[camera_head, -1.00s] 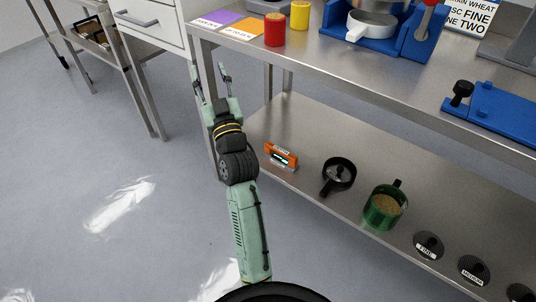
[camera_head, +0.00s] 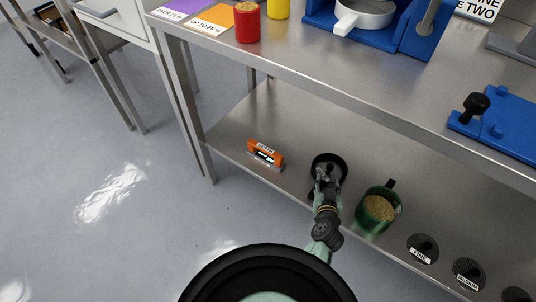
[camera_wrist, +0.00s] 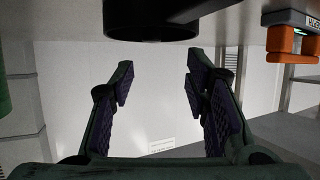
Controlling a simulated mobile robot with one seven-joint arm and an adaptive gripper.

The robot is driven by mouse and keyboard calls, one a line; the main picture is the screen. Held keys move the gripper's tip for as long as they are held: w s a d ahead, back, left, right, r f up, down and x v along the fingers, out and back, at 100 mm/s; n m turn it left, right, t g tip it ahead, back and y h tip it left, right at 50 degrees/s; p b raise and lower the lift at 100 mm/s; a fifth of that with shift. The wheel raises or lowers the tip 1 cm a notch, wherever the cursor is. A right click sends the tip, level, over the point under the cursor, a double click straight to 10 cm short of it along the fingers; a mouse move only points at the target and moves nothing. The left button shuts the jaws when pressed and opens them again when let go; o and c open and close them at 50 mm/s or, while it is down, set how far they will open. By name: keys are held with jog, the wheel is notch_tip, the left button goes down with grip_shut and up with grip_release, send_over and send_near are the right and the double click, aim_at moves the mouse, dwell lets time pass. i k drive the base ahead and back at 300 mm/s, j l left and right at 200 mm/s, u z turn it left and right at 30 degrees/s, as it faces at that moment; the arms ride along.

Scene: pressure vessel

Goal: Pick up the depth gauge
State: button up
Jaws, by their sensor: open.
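The depth gauge looks to be the small orange block with a white label (camera_head: 265,155), standing on the lower shelf at its left part. In the wrist view, which looks upside down, its orange body (camera_wrist: 288,42) shows at the upper right, outside the fingers. My gripper (camera_head: 327,175) is low at the lower shelf, in front of the black round pan, to the right of the gauge and apart from it. In the wrist view my gripper (camera_wrist: 160,85) has its two fingers wide apart with nothing between them.
The black round pan (camera_head: 340,160) is just beyond my fingers. A green cup with grain (camera_head: 378,208) stands to their right. Several dark labelled discs lie farther right. The table top (camera_head: 330,75) overhangs the shelf. A table leg (camera_head: 192,120) stands left of the gauge.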

aim_at(271, 159)
jog(key=i+l+u, duration=0.15)
jog(key=l+u, duration=0.2)
jog(key=i+l+u, duration=0.1)
jog(key=l+u, duration=0.3)
jog(key=l, duration=0.2)
jog(key=l+u, duration=0.35)
jog(key=l, duration=0.15)
